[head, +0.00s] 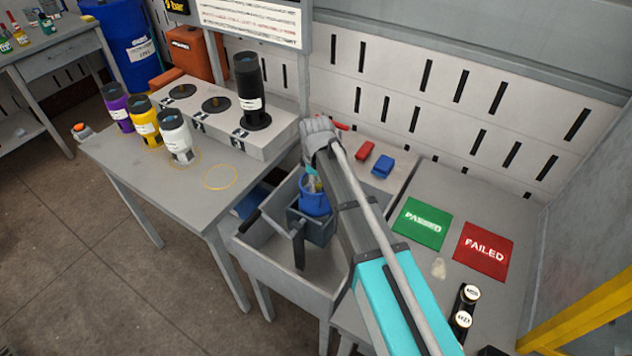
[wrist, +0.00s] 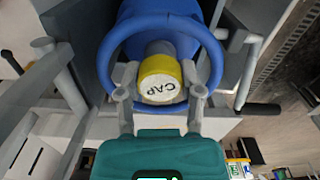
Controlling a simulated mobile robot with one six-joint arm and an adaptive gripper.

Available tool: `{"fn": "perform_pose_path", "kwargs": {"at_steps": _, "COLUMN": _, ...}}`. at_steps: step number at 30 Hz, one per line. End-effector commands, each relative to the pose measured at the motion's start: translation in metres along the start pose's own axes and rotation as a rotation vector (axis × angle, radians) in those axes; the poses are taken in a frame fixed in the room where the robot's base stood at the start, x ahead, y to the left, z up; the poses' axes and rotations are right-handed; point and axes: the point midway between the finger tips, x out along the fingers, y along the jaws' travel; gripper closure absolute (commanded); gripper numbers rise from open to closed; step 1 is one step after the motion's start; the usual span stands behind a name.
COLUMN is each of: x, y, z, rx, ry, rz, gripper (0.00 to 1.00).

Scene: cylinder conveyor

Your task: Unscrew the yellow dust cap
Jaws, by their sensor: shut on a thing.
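The yellow dust cap (wrist: 158,68) is in the middle of the wrist view, with a white end face lettered "CAP". It sits on the neck of a blue cylinder (wrist: 128,32) with a blue ring around it. My gripper (wrist: 161,84) has one finger on each side of the cap and is shut on it. In the head view the blue cylinder (head: 313,203) stands in a grey holder (head: 310,230) inside the sink-like basin.
Purple (head: 117,106), yellow (head: 144,121) and white (head: 175,137) cylinders stand on the left table, beside a box with a black cylinder (head: 249,90). A green PASSED mat (head: 422,223) and red FAILED mat (head: 482,251) lie right. The basin walls (head: 272,262) surround the holder.

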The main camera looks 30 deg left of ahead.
Motion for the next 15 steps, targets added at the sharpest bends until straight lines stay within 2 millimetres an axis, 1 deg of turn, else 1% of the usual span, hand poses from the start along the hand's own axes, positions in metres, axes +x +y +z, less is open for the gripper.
{"fn": "perform_pose_path", "kwargs": {"at_steps": 3, "x": -0.0001, "y": 0.0001, "z": -0.0002, "rx": -0.075, "ry": 0.0, "rz": 0.0, "gripper": 1.0}}
{"fn": "perform_pose_path", "kwargs": {"at_steps": 6, "x": -0.0001, "y": 0.0002, "z": -0.0003, "rx": -0.111, "ry": 0.0, "rz": 0.001, "gripper": 1.0}}
{"fn": "perform_pose_path", "kwargs": {"at_steps": 15, "x": -0.0001, "y": 0.0006, "z": -0.0004, "rx": -0.118, "ry": 0.0, "rz": 0.001, "gripper": 1.0}}
